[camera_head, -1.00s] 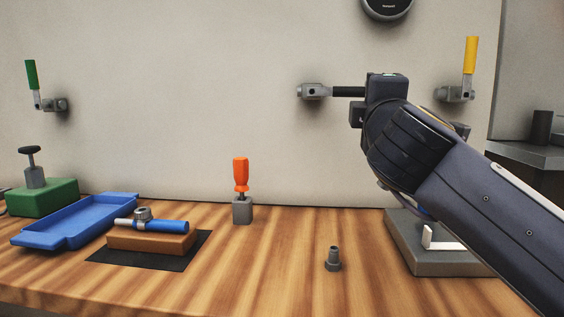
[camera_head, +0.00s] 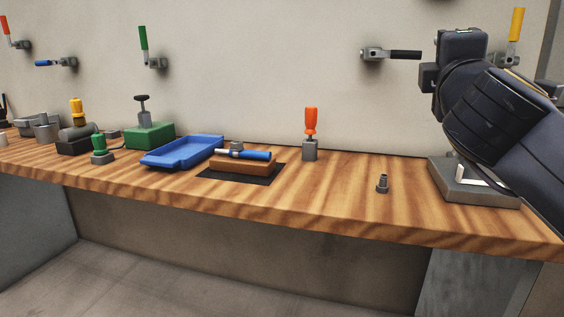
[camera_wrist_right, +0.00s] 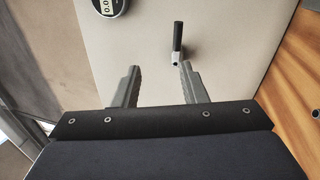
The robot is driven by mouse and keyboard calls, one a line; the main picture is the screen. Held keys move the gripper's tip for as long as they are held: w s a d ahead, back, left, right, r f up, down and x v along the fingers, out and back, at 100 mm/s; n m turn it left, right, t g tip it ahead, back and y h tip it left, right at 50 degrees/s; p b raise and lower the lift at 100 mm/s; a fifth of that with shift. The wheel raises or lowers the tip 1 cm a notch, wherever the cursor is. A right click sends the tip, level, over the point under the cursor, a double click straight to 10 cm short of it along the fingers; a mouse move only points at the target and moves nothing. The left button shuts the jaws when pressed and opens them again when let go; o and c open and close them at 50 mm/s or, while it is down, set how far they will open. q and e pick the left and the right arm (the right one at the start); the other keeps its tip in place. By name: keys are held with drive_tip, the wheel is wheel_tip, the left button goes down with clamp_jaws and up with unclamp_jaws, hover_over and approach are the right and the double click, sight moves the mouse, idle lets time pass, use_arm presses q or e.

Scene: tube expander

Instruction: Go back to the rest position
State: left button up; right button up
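My right gripper (camera_head: 432,78) is raised in front of the wall at the right of the head view, beside a wall valve (camera_head: 372,54) with a black handle (camera_head: 406,55). The handle points sideways to the right, and its end is clear of the gripper. In the right wrist view the two fingers of the gripper (camera_wrist_right: 159,68) are apart with nothing between them. There the black handle (camera_wrist_right: 178,37) shows beyond the fingertips, near the right-hand one. My left gripper and arm are not in view.
Yellow (camera_head: 516,24) and green (camera_head: 143,38) valve handles stand upright.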

drive_tip(key=s+a+f+m+g+y, duration=0.1)
drive_tip(key=s+a+f+m+y, duration=0.1)
drive_tip(key=f+m+y, duration=0.2)
drive_tip(key=s+a+f+m+g+y, duration=0.1)
drive_tip(key=s+f+m+y, duration=0.2)
drive_tip(key=f+m, duration=0.8)
drive_tip(key=s+a+f+m+g+y, duration=0.2)
drive_tip(key=f+m, duration=0.6)
drive_tip(key=m, duration=1)
drive_tip(key=shift+s+a+m+y, duration=0.2)
drive_tip(key=shift+s+y, duration=0.1)
drive_tip(key=shift+y, duration=0.35)
drive_tip(key=shift+s+a+m+y, duration=0.15)
drive_tip(key=shift+s+y, duration=0.1)
drive_tip(key=shift+y, duration=0.4)
drive_tip(key=s+d+f+n+g+h+p, duration=0.1)
drive_tip(key=s+f+n+g, duration=0.2)
drive_tip(key=s+f+n, duration=0.4)
drive_tip(key=s+f+n+g+h, duration=0.1)
drive_tip(key=s+f+n+g, duration=0.3)
drive_tip(key=f, duration=0.6)
drive_tip(key=s+d+f+n+g+p, duration=0.1)
drive_tip(key=s+f+n+g, duration=0.2)
drive_tip(key=s+f+n, duration=0.4)
wheel_tip(320, 180, up, 36)
drive_tip(key=w+m+p, duration=0.1)
drive_tip(key=m+p, duration=0.1)
drive_tip(key=p, duration=3.4)
drive_tip(key=shift+w+f, duration=0.15)
drive_tip(key=shift+f, duration=0.05)
